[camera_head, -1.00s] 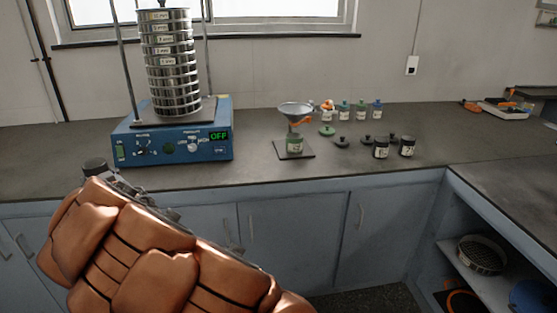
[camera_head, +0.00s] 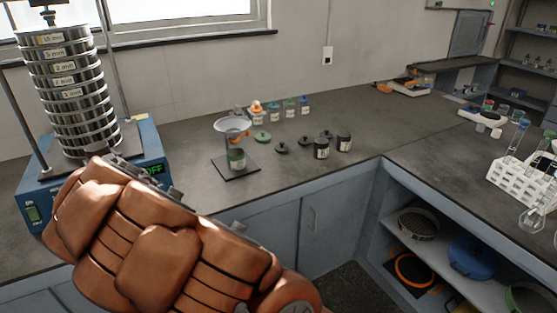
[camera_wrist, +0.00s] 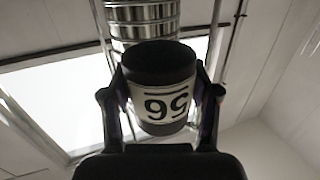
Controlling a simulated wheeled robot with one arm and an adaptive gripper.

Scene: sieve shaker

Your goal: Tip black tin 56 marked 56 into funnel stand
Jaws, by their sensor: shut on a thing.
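The black tin 56 (camera_wrist: 160,62) is in the wrist view, a dark cylinder with a white label whose number appears upside down. My gripper (camera_wrist: 162,92) is shut on it, one finger on each side. In the head view my brown arm fills the lower left and the tin cannot be made out.
A blue sieve shaker (camera_head: 40,190) with a tall sieve stack (camera_head: 75,95) stands at left, close behind my arm. Two black tins (camera_head: 321,148) (camera_head: 344,142), dark lids (camera_head: 281,147) and several small jars (camera_head: 289,108) are right of the funnel. A white tube rack (camera_head: 525,180) is far right.

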